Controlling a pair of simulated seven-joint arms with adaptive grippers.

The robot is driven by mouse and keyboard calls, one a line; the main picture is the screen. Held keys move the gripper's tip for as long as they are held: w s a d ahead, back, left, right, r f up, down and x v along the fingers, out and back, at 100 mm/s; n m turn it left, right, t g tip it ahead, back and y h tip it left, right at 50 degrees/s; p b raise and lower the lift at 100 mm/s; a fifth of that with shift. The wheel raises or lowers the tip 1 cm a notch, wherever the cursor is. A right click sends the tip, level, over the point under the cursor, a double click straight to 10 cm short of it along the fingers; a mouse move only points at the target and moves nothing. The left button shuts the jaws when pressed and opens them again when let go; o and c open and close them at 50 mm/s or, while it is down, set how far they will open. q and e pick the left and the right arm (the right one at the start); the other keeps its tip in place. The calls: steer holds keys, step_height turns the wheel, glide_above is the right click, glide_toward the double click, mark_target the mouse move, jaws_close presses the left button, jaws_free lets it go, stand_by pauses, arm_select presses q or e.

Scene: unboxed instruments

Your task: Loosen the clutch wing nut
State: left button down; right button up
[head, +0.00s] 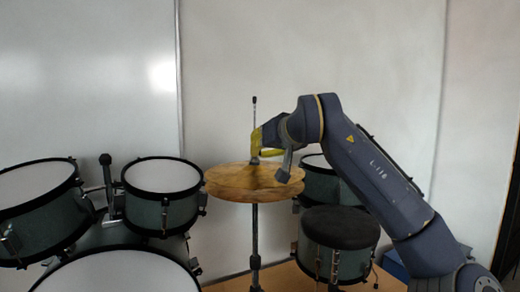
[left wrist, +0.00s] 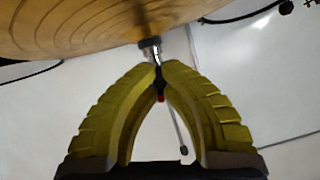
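My left gripper (head: 259,149) is at the rod above the gold cymbal (head: 236,186) in the head view; its arm enters from the right of the picture. In the left wrist view, its yellow ribbed fingers (left wrist: 161,71) come together at the tips around a small dark part with a red end, which looks like the clutch wing nut (left wrist: 160,84). The tips hide much of it. The metal clutch (left wrist: 151,46) sits against the cymbal just beyond the tips. The thin rod (head: 254,115) stands upright and passes between the fingers. My right gripper is not in view.
Drums stand at the left, including a small tom (head: 162,184) and a larger drum (head: 35,182). A drum (head: 318,185) and a dark round stool-like piece (head: 340,228) are at the right of the stand.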

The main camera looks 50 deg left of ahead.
arm_select(q)
steer(key=shift+n, duration=0.3)
stand_by(0.4)
steer(key=c, duration=1.4)
jaws_free()
steer(key=shift+d, duration=0.15)
steer(key=v, duration=1.1)
steer(key=shift+s+d+r, duration=0.2)
steer(key=shift+d, duration=0.1)
